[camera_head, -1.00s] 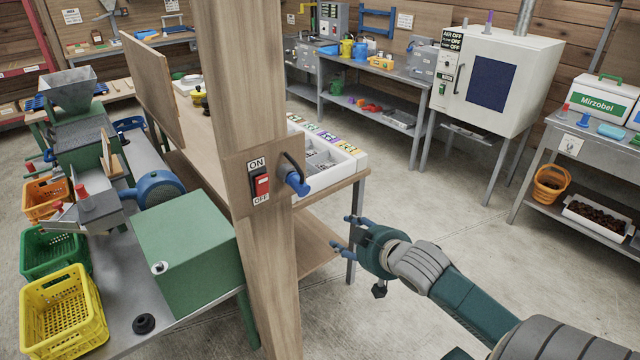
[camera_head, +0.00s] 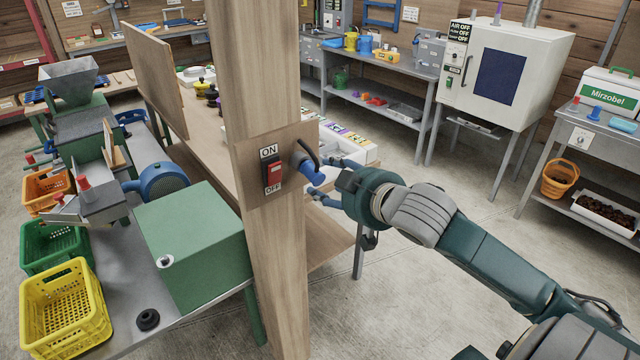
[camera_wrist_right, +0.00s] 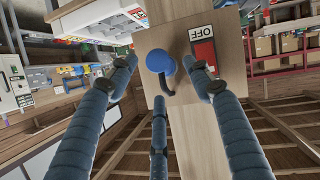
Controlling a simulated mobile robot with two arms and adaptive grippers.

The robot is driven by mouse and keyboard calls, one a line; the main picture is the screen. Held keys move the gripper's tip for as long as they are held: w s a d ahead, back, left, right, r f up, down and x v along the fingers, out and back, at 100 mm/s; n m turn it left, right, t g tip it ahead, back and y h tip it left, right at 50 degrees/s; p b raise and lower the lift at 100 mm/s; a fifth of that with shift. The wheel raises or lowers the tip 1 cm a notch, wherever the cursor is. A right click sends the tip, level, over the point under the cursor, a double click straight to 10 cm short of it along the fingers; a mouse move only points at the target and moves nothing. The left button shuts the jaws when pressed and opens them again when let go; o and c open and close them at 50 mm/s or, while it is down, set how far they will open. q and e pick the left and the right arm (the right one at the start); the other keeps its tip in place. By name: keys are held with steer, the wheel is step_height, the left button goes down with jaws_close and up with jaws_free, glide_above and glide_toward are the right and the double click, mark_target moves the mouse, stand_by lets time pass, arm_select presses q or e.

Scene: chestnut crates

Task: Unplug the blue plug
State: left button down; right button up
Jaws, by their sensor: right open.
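The blue plug (camera_head: 312,174) sits in the socket on a wooden board fixed to the post, right of the red ON/OFF switch (camera_head: 271,173). A black cable loops from it. In the right wrist view the round blue end of the plug (camera_wrist_right: 158,61) faces the camera. My right gripper (camera_head: 328,182) is open, its blue fingers close to the plug. In the wrist view the open fingers (camera_wrist_right: 163,68) spread left, right and below the plug; I cannot tell whether any finger touches it. My left gripper is not in view.
The wooden post (camera_head: 275,260) stands upright in front. A green box (camera_head: 195,240) and yellow, green and orange crates are at the left. Open floor lies to the right.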

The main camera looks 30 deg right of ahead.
mark_target(319, 179)
steer(key=p+x, duration=0.1)
steer(key=x, duration=0.4)
jaws_close()
stand_by(0.5)
steer(key=shift+s+f, duration=0.15)
steer(key=shift+s, duration=0.05)
steer(key=shift+s, duration=0.45)
